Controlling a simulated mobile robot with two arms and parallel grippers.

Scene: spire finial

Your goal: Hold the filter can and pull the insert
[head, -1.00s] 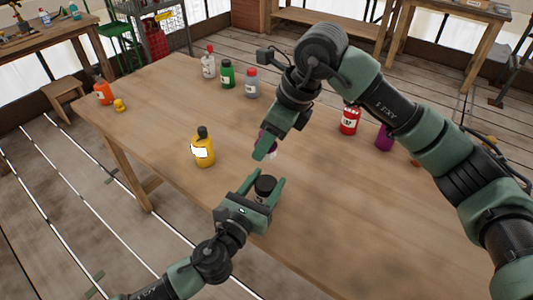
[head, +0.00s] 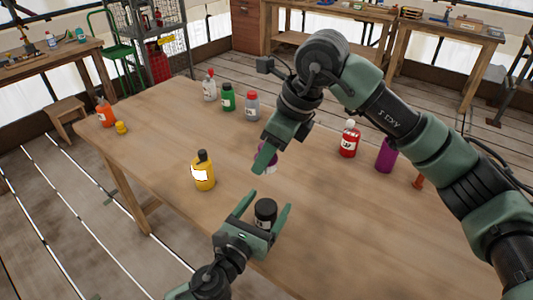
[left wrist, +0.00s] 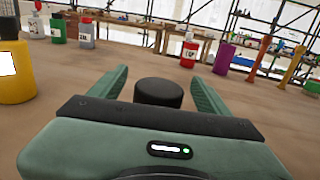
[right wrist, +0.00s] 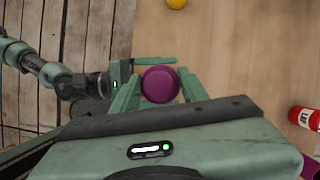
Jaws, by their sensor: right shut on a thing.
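A black-lidded can (head: 265,213) stands upright on the table near its front edge; its dark lid shows in the left wrist view (left wrist: 158,92). My left gripper (head: 268,202) is open, with one finger on each side of this can and gaps between. My right gripper (head: 262,158) points down and is shut on a purple-topped thing (head: 268,158), whose round top shows between the fingers in the right wrist view (right wrist: 160,84). Its lower part is mostly hidden in the head view. I cannot tell which can is the filter can.
A yellow bottle (head: 203,172) stands left of my grippers. A red bottle (head: 349,140), a purple cylinder (head: 386,155) and an orange piece (head: 418,181) stand to the right. Several bottles stand at the back left, including a green one (head: 228,98). The right front of the wooden table (head: 350,220) is clear.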

